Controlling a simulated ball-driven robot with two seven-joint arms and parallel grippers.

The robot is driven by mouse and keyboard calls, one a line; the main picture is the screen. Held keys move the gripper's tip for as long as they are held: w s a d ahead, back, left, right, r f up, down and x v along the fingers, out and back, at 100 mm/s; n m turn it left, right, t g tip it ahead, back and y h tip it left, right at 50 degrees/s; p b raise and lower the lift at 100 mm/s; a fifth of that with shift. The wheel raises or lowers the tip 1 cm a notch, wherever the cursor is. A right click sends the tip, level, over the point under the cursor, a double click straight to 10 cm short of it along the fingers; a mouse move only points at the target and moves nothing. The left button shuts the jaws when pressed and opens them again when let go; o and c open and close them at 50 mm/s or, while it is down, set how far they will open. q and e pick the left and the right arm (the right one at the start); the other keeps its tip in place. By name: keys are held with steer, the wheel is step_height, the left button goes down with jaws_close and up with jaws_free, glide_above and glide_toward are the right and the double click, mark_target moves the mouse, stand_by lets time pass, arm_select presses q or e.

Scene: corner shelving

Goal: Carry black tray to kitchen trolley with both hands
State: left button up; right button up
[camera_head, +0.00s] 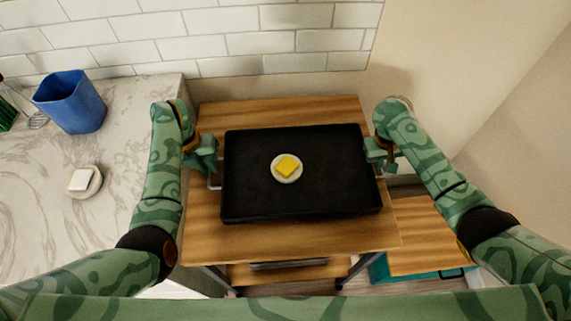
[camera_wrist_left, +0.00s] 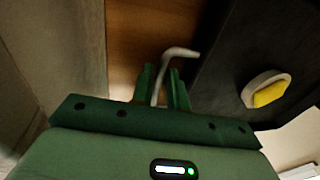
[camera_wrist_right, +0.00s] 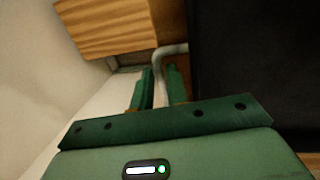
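The black tray (camera_head: 250,200) is level over the wooden top of the kitchen trolley (camera_head: 290,238). I cannot tell whether it rests on the wood or hangs just above it. A small round plate (camera_head: 287,180) with a yellow block (camera_head: 288,165) sits near the tray's middle. My left gripper (camera_head: 211,172) is at the tray's left side, its fingers closed around the metal handle (camera_wrist_left: 180,52). My right gripper (camera_head: 381,164) is at the right side, its fingers closed around the other handle (camera_wrist_right: 172,49).
A marble counter (camera_head: 50,235) lies to the left, with a blue container (camera_head: 72,102) and a white block on a plate (camera_head: 84,182). A tiled wall (camera_head: 240,45) stands behind. A wooden-topped teal unit (camera_head: 425,235) is at the lower right.

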arm_select(q)
steer(key=shift+o, duration=0.9)
steer(key=shift+r, duration=0.2)
arm_select(e)
steer(key=shift+o, duration=0.9)
steer(key=shift+r, duration=0.25)
steer(key=shift+a+r, duration=0.1)
steer(key=shift+r, duration=0.1)
arm_select(q)
step_height(320, 180, up, 12)
steer(key=a, duration=0.2)
steer(key=shift+a+f, duration=0.15)
steer(key=shift+a, duration=0.05)
arm_select(e)
step_height(320, 180, up, 11)
steer(key=a, duration=0.2)
steer(key=shift+w+r, duration=0.15)
arm_select(q)
steer(key=shift+w, duration=0.1)
